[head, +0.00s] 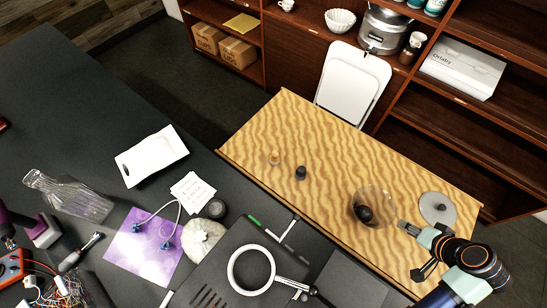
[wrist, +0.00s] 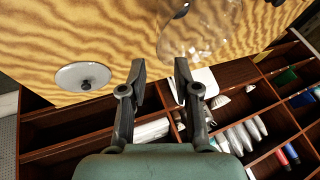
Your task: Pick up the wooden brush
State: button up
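I cannot make out the wooden brush with certainty. A small light-brown round thing (head: 274,157) on the wooden table (head: 330,145) could be it, seen from above, but it is too small to tell. A small dark piece (head: 300,172) stands just right of it. My gripper (head: 412,250) is at the table's right end, well away from both. In the wrist view my gripper (wrist: 160,78) has its two fingers apart, with nothing held between them. The fingers overlap the table's edge in that view.
A clear glass vessel (head: 383,196) with a dark part and a grey disc with a knob (head: 437,208) lie near my gripper; the disc also shows in the wrist view (wrist: 75,76). A white chair (head: 352,82) and shelves (head: 500,110) border the table. The table's middle is mostly clear.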

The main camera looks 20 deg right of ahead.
dwell(0.3)
jog(key=o, duration=0.8)
